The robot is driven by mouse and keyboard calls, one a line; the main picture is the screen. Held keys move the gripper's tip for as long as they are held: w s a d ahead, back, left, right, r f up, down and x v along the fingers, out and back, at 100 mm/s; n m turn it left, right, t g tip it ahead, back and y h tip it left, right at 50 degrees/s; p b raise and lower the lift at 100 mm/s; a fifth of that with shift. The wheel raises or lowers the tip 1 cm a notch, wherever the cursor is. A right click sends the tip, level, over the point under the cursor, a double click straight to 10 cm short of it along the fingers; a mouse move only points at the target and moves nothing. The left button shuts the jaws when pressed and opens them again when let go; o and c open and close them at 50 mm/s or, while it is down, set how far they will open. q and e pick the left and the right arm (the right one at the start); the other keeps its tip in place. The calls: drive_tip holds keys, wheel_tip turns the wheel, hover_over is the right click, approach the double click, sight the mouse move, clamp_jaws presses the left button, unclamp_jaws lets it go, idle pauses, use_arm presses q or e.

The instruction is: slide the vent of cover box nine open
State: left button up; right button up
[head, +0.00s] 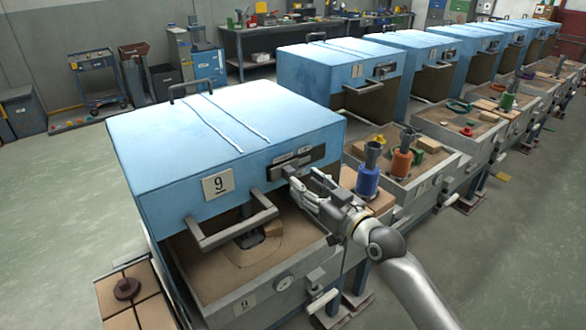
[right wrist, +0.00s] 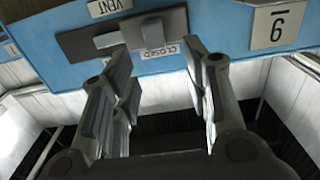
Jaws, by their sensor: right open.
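Cover box nine (head: 240,120) is the large blue box nearest in the head view, with a "9" plate (head: 218,184) on its front. Its vent (head: 292,164) is a grey slider plate on the front, right of the plate. In the right wrist view, the vent slider (right wrist: 125,34) has a protruding tab (right wrist: 152,31), and a "CLOSED" label shows beside it. My right gripper (head: 293,187) is in front of the vent. In the wrist view, its fingers (right wrist: 157,62) are spread apart and empty, with the tab beyond the gap. My left gripper is out of view.
A grey bar handle (head: 235,224) juts out below the plate. A sand-filled tray (head: 187,275) sits under the box. More blue boxes (head: 340,68) line up behind.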

sight(292, 172)
drive_tip(key=x, duration=0.5)
drive_tip(key=shift+w+d, duration=0.1)
drive_tip(key=shift+w, duration=0.1)
drive_tip(key=shift+w+a+p, duration=0.25)
drive_tip(key=shift+p, duration=0.05)
drive_tip(key=shift+w+a+f, duration=0.1)
drive_tip(key=shift+w+a, duration=0.15)
drive_tip(key=shift+w, duration=0.2)
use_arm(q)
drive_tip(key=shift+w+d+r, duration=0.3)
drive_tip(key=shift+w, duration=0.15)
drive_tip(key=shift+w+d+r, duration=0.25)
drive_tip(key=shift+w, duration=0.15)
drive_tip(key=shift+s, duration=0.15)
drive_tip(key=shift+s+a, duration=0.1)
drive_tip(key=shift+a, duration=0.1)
use_arm(e)
clamp_jaws()
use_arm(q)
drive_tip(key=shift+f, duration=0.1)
